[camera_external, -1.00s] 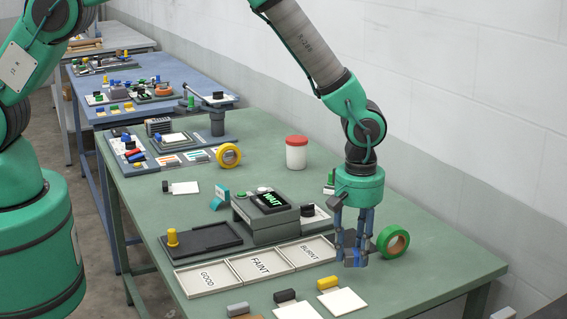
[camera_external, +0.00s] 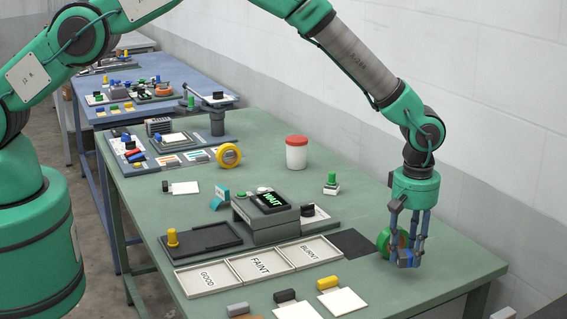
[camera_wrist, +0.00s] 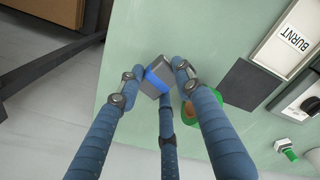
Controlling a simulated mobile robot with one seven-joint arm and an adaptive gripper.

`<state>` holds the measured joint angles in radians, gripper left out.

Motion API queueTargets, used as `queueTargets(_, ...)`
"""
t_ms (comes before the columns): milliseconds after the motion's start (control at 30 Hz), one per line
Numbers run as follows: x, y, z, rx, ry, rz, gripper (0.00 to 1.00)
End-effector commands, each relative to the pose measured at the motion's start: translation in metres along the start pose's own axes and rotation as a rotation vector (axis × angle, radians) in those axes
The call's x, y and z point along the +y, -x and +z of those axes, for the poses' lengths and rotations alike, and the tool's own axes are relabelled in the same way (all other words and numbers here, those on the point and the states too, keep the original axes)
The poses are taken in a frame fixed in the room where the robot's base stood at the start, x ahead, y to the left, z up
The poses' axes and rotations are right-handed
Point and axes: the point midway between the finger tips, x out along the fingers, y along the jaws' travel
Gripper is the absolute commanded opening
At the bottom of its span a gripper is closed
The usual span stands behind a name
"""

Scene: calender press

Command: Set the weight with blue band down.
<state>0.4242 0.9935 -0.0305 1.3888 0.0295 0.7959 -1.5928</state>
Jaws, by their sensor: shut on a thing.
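The weight with blue band is a grey block with a blue stripe (camera_wrist: 154,82). In the wrist view it sits between the three blue fingers of my gripper (camera_wrist: 158,78), which are shut on it. In the external view my gripper (camera_external: 406,252) points down at the right part of the green table, with the weight (camera_external: 404,261) low between the fingertips. It is at or close above the tabletop; I cannot tell whether it touches.
A dark square mat (camera_external: 352,242) lies to the left, beside the BURNT tray (camera_external: 310,252). The table (camera_external: 450,262) is clear to the right, towards its edge.

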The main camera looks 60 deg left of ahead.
Motion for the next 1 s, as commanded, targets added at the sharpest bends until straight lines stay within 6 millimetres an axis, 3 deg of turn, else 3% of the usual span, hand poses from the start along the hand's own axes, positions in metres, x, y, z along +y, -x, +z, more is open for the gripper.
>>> queueTargets(200,0.025,-0.002,-0.001,0.000,0.000,0.002,0.00)
queueTargets(400,0.036,-0.002,-0.001,0.000,0.000,0.002,0.00)
queueTargets(800,0.037,-0.003,-0.001,0.000,0.000,0.002,0.00)
queueTargets(1000,0.036,-0.016,0.000,0.000,0.000,0.000,0.00)
